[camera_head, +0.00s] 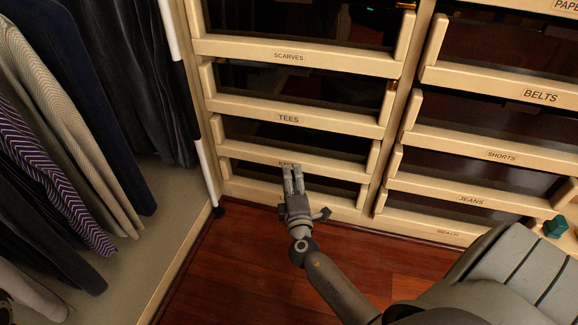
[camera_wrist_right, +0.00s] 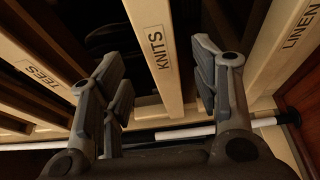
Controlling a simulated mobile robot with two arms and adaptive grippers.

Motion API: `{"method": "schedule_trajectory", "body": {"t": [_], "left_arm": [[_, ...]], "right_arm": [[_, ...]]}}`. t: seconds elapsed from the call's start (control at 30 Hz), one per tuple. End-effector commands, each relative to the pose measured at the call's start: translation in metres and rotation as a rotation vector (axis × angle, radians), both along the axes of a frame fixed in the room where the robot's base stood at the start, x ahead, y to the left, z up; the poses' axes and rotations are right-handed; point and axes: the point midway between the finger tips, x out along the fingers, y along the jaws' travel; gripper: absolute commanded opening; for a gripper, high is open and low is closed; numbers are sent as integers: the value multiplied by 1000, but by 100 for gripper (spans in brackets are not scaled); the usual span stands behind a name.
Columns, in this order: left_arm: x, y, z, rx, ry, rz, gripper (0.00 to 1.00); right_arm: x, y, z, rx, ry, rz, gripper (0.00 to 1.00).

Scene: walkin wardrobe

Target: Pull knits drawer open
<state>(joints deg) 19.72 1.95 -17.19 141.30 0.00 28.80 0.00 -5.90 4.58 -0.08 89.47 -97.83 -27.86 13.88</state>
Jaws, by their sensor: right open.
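The knits drawer (camera_head: 255,155) has a light wood front bar and sits below the tees drawer in the left column. Its label is partly covered by my right gripper (camera_head: 293,178), which reaches in from the lower right. In the right wrist view the knits drawer front (camera_wrist_right: 160,70) shows its KNITS label between the two spread fingers of my right gripper (camera_wrist_right: 158,85). The fingers are open with nothing gripped; I cannot tell whether they touch the front. The drawer looks level with its neighbours. My left gripper is out of view.
The tees drawer (camera_head: 310,121) is above, and the linen drawer (camera_wrist_right: 272,65) is on the other side. Another drawer column with the jeans drawer (camera_head: 450,192) stands right. Clothes (camera_head: 60,120) hang at left. A green object (camera_head: 555,227) lies at right. The red wood floor (camera_head: 225,270) is clear.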

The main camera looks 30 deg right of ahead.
Motion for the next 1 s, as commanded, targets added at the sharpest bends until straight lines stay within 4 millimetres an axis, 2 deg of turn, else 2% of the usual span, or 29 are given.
{"method": "schedule_trajectory", "body": {"t": [0.03, 0.2, 0.4, 0.8, 1.0], "left_arm": [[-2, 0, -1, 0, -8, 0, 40], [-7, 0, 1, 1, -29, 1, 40], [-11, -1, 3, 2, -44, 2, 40], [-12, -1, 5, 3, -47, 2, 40], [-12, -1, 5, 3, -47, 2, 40]], "right_arm": [[10, -5, -1, 0, -4, -2, 56], [36, -18, -1, 1, -2, 0, 56], [56, -28, -1, 1, 0, 2, 56], [62, -31, 0, 1, 0, 2, 56], [62, -31, 0, 1, 0, 2, 32]]}}
